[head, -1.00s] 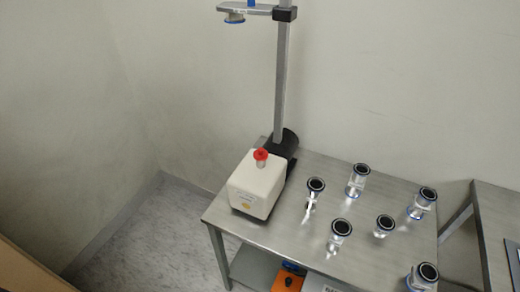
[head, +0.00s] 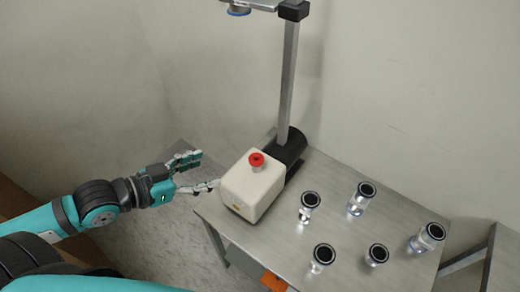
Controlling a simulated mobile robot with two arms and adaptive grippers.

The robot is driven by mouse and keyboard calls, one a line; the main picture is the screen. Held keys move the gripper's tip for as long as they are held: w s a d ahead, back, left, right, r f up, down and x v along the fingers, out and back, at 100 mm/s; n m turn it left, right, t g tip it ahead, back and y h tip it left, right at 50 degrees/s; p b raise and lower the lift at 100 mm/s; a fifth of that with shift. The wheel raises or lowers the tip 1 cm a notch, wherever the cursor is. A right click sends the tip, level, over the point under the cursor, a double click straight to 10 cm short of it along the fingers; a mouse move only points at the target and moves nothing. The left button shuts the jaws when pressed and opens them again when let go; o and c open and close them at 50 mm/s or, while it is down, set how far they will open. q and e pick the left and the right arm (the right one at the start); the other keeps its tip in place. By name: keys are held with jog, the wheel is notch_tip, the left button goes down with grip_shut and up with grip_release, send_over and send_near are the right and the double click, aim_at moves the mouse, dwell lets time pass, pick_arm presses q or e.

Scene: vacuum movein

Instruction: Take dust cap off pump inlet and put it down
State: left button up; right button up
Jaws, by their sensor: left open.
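The red dust cap (head: 257,159) sits on top of the inlet of the white pump (head: 252,187). The pump stands at the left end of the steel table (head: 250,236), with its black motor part (head: 290,149) behind it. My left gripper (head: 211,170) is open and empty, with its fingers pointing right toward the pump. In the picture it is just left of the pump and the cap; it does not hold the cap. My right gripper is not in view.
Several clear fittings with black-ringed tops, one of them here (head: 310,201), stand on the table right of the pump. A metal post (head: 290,85) rises behind the pump, with an arm at its top. Another steel table (head: 490,262) is at the right.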

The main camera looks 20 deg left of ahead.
pick_arm(q)
send_near(254, 157)
jog(key=x, duration=0.5)
jog(key=shift+w+d+r, duration=0.1)
jog(key=shift+d+r, duration=0.1)
jog(key=shift+w+d+f, duration=0.2)
jog(key=shift+w, duration=0.1)
jog(key=p+x, duration=0.1)
jog(key=x, duration=0.4)
jog(key=shift+a+f, duration=0.1)
jog(key=shift+a, duration=0.15)
jog(key=c, duration=0.9)
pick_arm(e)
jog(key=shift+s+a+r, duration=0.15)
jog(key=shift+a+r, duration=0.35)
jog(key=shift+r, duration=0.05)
